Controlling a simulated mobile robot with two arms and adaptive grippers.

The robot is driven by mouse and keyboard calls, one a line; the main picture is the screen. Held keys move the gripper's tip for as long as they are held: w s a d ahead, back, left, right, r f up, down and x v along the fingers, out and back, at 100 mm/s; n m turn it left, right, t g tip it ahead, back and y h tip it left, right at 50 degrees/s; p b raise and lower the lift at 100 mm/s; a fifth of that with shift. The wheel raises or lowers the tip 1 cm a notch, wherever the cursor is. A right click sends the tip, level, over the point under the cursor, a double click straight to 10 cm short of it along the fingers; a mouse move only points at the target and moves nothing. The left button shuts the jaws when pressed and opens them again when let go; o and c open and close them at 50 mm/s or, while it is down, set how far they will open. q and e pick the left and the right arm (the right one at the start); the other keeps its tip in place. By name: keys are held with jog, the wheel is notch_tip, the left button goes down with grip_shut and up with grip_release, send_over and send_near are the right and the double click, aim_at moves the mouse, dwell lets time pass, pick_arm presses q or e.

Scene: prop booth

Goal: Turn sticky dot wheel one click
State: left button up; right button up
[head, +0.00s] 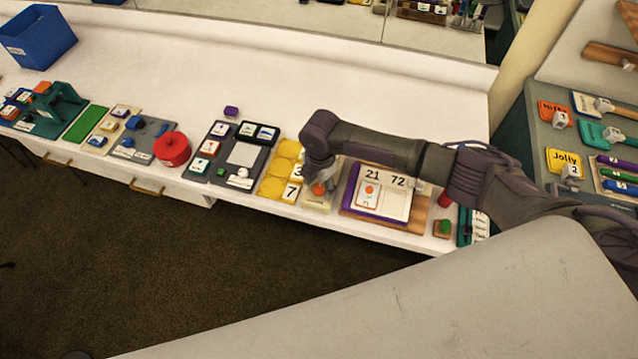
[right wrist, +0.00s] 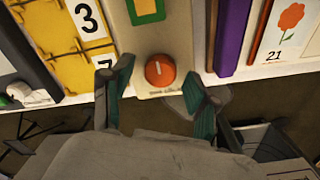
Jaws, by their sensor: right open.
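The sticky dot wheel looks like a round orange-red knob (right wrist: 160,70) with a white mark, on a cream base plate (right wrist: 181,35) near the front edge of the counter. In the head view the knob (head: 318,188) shows just below my right gripper (head: 320,176). In the right wrist view my right gripper (right wrist: 152,84) is open, with one green-padded finger to each side of the knob. Nothing is held, and I cannot tell whether a finger touches the knob. The upper part of the plate carries a green-framed yellow piece. My left gripper is not in view.
Yellow number tiles (head: 291,192) lie close to the left of the plate. A purple-edged calendar board (head: 395,206) stands close to the right. A red round container (head: 172,149) and several other props line the counter (head: 230,72). Its back part is mostly clear.

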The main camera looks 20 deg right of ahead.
aim_at(320, 188)
notch_tip(320, 188, up, 12)
dwell(0.4)
jog(key=shift+f, duration=0.1)
